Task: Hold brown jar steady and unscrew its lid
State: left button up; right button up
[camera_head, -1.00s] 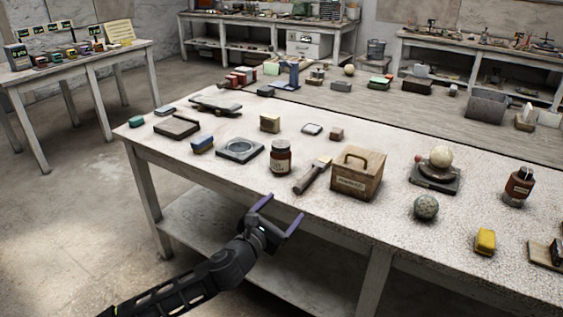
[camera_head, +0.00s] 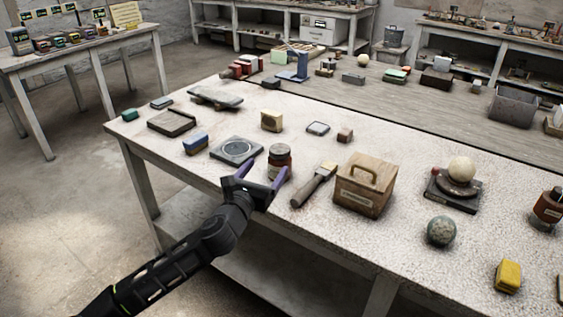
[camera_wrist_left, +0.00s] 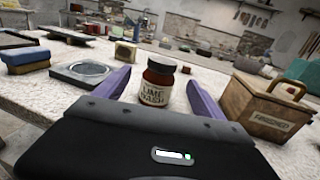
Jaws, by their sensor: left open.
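The brown jar (camera_head: 279,161) stands upright near the front edge of the table, with a dark lid on top. My left gripper (camera_head: 259,174) is open, with purple fingers, just in front of the jar. In the left wrist view its two fingers (camera_wrist_left: 162,97) lie to the left and right of the jar, apart from it. My right gripper is not in view.
A brush (camera_head: 314,185) and a wooden box (camera_head: 364,186) with a handle stand right of the jar. A square plate with a round dish (camera_head: 236,151) lies to its left. A speckled sphere (camera_head: 441,231) sits further right.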

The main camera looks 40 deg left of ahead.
aim_at(276, 157)
pick_arm(q)
jog(key=shift+x, duration=1.4)
jog(key=p+x, duration=0.1)
jog(key=x, duration=0.4)
jog(key=shift+w+d, duration=0.1)
jog(key=shift+d, duration=0.05)
jog(key=shift+c, duration=0.2)
grip_shut()
dwell(0.4)
